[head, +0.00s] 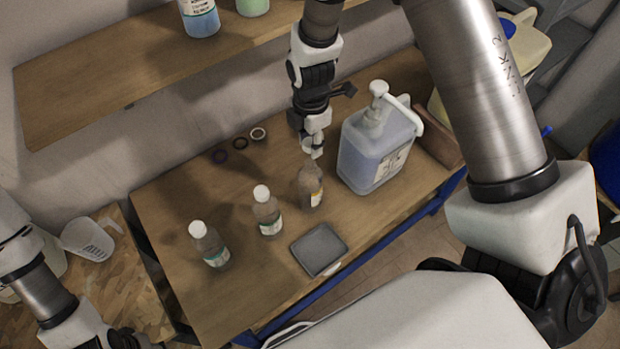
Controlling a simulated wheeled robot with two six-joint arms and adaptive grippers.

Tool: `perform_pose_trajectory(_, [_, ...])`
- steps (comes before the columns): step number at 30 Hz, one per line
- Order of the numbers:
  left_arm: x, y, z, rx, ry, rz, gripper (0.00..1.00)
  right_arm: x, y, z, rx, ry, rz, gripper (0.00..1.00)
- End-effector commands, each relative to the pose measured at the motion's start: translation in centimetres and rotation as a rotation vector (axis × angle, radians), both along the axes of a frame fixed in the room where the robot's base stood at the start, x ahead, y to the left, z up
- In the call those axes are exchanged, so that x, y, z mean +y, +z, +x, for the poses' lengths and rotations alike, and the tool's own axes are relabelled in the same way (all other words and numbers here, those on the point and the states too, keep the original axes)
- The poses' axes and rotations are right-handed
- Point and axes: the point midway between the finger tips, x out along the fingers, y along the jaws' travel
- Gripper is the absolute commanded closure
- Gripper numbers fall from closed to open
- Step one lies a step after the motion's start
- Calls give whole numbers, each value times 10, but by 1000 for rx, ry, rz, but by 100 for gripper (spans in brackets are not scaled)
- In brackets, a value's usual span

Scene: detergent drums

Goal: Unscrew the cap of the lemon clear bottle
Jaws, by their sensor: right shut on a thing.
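The lemon clear bottle (310,185), a small clear bottle with an orange-yellow label, stands upright on the wooden table. My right gripper (313,150) points down at its top and is shut on its cap. The fingers mostly hide the cap, and I cannot tell whether it has turned or come loose. My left gripper (128,339) is at the bottom left edge, far from the bottle; its fingers are not clear enough to judge.
Two white-capped bottles with green labels (268,212) (211,246) stand to the left. A grey tray (319,250) lies in front. A large pump jug (376,150) stands close on the right. Small rings (240,143) lie behind. A shelf (110,75) overhangs the back.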

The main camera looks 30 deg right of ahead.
Motion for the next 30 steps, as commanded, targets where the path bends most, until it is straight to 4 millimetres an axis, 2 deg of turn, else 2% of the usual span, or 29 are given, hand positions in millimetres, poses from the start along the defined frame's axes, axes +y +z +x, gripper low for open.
perform_pose_trajectory(13, [0,0,0,0,0,0,60,0,6,0,0,0,0,100])
perform_pose_trajectory(30, [0,0,0,0,0,0,60,0,26,0,0,0,0,100])
